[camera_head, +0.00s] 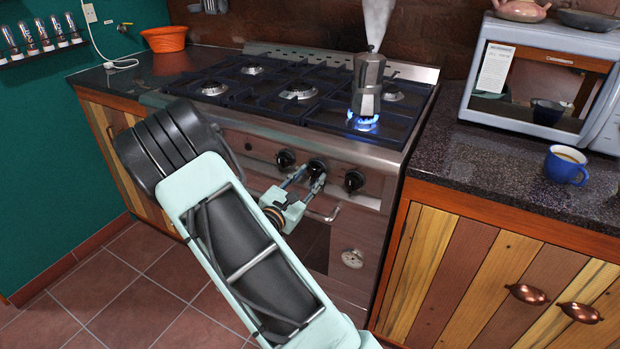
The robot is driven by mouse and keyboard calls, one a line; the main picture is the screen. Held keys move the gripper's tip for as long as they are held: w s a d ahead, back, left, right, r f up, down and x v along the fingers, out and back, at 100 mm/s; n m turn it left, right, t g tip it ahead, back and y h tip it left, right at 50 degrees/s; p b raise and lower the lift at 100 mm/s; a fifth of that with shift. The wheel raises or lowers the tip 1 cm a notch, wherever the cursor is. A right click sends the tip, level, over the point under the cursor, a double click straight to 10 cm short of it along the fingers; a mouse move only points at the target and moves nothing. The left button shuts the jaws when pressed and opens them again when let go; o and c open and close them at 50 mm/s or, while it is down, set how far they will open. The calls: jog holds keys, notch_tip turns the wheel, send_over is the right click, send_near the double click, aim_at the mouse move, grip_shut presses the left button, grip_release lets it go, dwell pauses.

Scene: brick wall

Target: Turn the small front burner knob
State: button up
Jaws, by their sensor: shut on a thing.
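The stove front carries a row of dark round knobs. A left knob (285,158) and a right knob (354,181) stand free. My gripper (305,177) is at the stove front, its two fingers shut on the middle knob (317,167), which is partly covered by the fingers. No label shows which burner each knob serves. A blue flame (362,123) burns at the front right burner under a steaming metal moka pot (368,84).
The stove (395,157) sits between two dark counters. On the right counter are a blue mug (566,165) and a microwave (543,82). An orange bowl (164,39) stands at the back left. The oven door handle (325,214) is just below my gripper.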

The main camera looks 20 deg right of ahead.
jog(key=m+b, duration=0.4)
jog(key=shift+f+m, duration=0.25)
jog(key=shift+m, duration=0.15)
jog(key=m+b, duration=0.3)
jog(key=b, duration=0.1)
jog(key=shift+m+b, duration=0.3)
jog(key=shift+b, duration=0.1)
jog(key=m+b, duration=0.2)
jog(key=b, duration=0.1)
jog(key=shift+m, duration=0.4)
jog(key=m, duration=0.1)
jog(key=m+b, duration=0.1)
jog(key=shift+r+m, duration=0.25)
jog(key=shift+m, duration=0.05)
jog(key=m, duration=0.4)
jog(key=shift+r+m, duration=0.1)
jog(key=shift+m, duration=0.2)
jog(key=m, duration=1.3)
jog(key=shift+r+m, duration=0.1)
jog(key=shift+m, duration=0.3)
